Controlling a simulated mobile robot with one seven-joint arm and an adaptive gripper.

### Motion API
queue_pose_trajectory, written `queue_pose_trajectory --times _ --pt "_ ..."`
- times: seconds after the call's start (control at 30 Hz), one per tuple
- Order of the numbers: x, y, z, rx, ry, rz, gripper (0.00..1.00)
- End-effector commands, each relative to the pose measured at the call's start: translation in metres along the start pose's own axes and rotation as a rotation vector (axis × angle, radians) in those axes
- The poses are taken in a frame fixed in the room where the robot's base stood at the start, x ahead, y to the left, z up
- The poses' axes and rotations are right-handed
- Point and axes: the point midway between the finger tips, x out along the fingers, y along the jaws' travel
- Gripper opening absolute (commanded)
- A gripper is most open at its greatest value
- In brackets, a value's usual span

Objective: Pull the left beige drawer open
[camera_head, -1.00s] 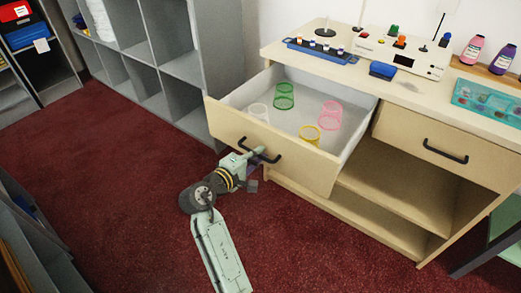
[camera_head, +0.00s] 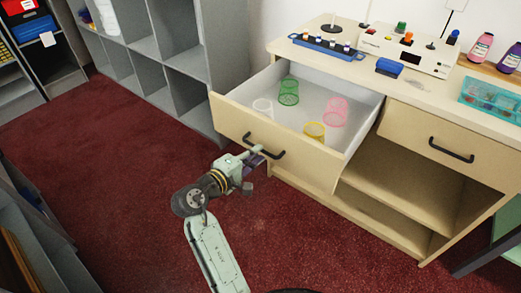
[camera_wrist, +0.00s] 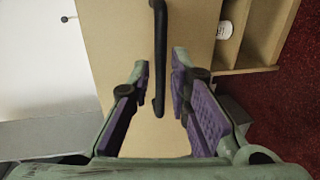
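The left beige drawer (camera_head: 240,128) stands pulled well out of the cabinet, its inside showing. In it are a green mesh cup (camera_head: 289,92), a clear cup (camera_head: 263,108), a yellow cup (camera_head: 314,131) and a pink cup (camera_head: 335,112). Its dark bar handle (camera_head: 265,147) also shows in the wrist view (camera_wrist: 158,50). My gripper (camera_head: 258,160) is just in front of and below the handle. In the wrist view, its purple-padded fingers (camera_wrist: 160,75) are spread apart, with the handle's end between them in the picture and no contact visible.
The right drawer (camera_head: 445,145) is closed, above open shelves (camera_head: 395,225). The counter top (camera_head: 420,88) carries a blue rack (camera_head: 327,47), a white device (camera_head: 405,55), bottles and a teal tray (camera_head: 490,95). Grey cubbies (camera_head: 165,65) stand at left. Red carpet (camera_head: 110,150) is clear there.

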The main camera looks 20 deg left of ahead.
Motion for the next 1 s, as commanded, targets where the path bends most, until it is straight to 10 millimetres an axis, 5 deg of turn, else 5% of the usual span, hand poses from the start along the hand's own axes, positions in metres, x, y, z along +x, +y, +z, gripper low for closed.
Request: queue_pose_trajectory --times 0.4,1.0 --pt "-0.077 0.0 0.0 0.0 0.002 0.0 0.18" --pt "-0.085 0.0 0.0 0.0 0.0 -0.001 0.18"
